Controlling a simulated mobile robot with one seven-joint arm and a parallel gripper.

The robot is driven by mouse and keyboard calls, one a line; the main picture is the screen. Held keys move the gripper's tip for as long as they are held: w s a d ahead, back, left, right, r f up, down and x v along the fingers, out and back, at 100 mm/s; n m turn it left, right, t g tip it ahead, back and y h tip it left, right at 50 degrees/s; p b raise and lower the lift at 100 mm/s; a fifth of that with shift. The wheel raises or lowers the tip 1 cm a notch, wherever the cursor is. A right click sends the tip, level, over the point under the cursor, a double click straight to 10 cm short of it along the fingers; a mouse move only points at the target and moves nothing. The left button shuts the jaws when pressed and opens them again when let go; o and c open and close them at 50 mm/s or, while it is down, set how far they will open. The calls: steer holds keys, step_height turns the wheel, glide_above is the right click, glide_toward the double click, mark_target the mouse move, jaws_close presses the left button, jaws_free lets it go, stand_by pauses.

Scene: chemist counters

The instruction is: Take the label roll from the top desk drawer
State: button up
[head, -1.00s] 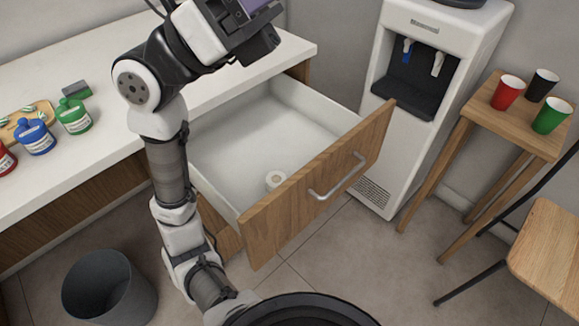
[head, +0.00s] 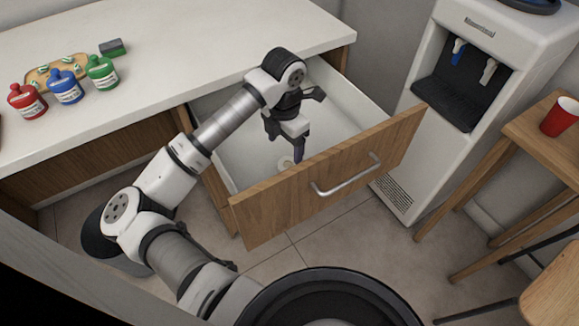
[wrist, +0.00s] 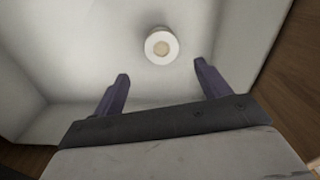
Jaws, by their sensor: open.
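The top desk drawer (head: 330,180) is pulled out, with a wooden front, a metal handle and a white inside. The label roll (wrist: 161,46) is a small white ring with a tan core, lying on the drawer floor near the front. In the head view the roll (head: 284,164) is partly hidden by my gripper. My gripper (head: 292,158) points down into the drawer, close to the roll. In the wrist view my gripper (wrist: 160,85) is open and empty, with the roll beyond the fingertips, roughly midway between them and not touching.
The drawer's wooden front and white side walls (wrist: 274,45) stand close around my gripper. The white counter (head: 190,60) above holds red, blue and green bottles (head: 66,87). A water dispenser (head: 470,70) stands right of the drawer. The rest of the drawer floor looks bare.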

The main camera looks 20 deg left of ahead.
mark_target(288, 164)
steer(key=f, duration=0.6)
steer(key=f+p, duration=0.1)
steer(key=f, duration=0.2)
steer(key=shift+w+d+f, duration=0.15)
steer(key=shift+w+d, duration=0.05)
steer(key=shift+d, duration=0.1)
steer(key=c, duration=1.1)
